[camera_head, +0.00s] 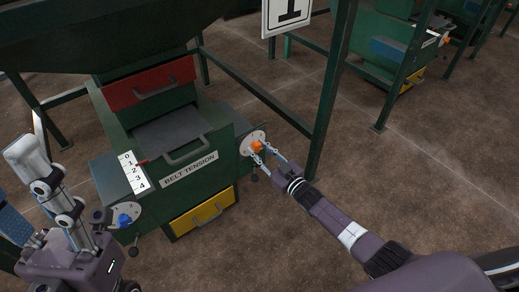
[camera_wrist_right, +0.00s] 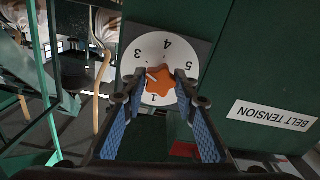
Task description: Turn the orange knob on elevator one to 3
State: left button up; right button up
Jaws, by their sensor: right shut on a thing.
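The orange knob (camera_head: 257,146) sits on a round white dial on the right side of the green elevator machine (camera_head: 115,200). My right gripper (camera_head: 264,150) reaches it from the lower right, its fingers closed on either side of the knob. In the right wrist view the knob (camera_wrist_right: 158,80) lies between the fingertips (camera_wrist_right: 158,88). The numbered dial (camera_wrist_right: 165,45) appears upside down, and the knob's pale mark points toward its left side; the exact number is unclear. My left gripper (camera_head: 20,195) is at the left edge, partly cut off, away from the knob.
A blue knob (camera_head: 124,220) is on the machine's front left corner, near a 0-to-4 scale (camera_head: 134,171). A sign reading 1 (camera_head: 287,14) hangs above. A green post (camera_head: 332,90) stands close to my right gripper.

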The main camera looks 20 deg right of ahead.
jog(key=shift+m, duration=0.4)
jog(key=o, duration=1.2)
jog(key=shift+c, duration=0.2)
jog(key=v, duration=1.2)
